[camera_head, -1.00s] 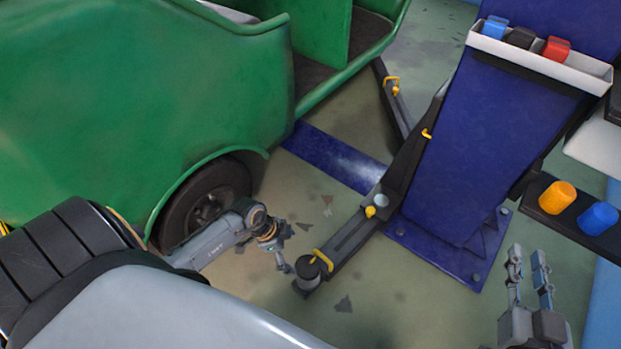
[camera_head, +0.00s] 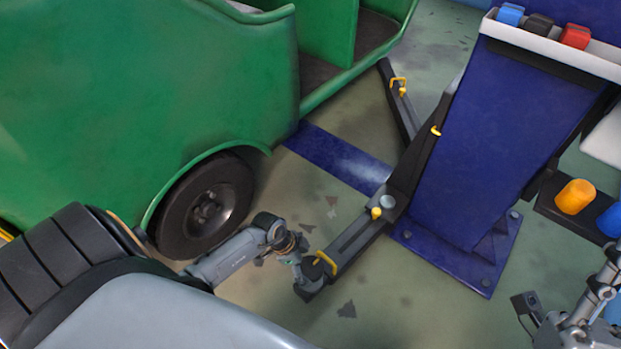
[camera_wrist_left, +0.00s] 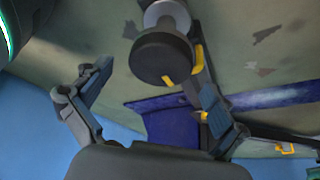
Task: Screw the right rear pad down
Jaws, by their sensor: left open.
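The right rear pad is a round dark disc on a pale screw, seen large in the left wrist view (camera_wrist_left: 160,58). In the head view it is at the near end of the black lift arm (camera_head: 352,240), mostly covered by my left gripper (camera_head: 302,270). My left gripper is open, and its two fingers (camera_wrist_left: 150,98) stand either side of the pad in the wrist picture. I cannot tell if they touch it. My right gripper (camera_head: 598,295) is at the lower right, away from the pad. Its finger gap is not clear.
The green rickshaw (camera_head: 120,95) with its rear wheel (camera_head: 205,206) stands left of the lift arm. The blue lift post (camera_head: 480,140) rises on the right, with a tray (camera_head: 560,48) on top. Floor near the pad is clear apart from dark flakes.

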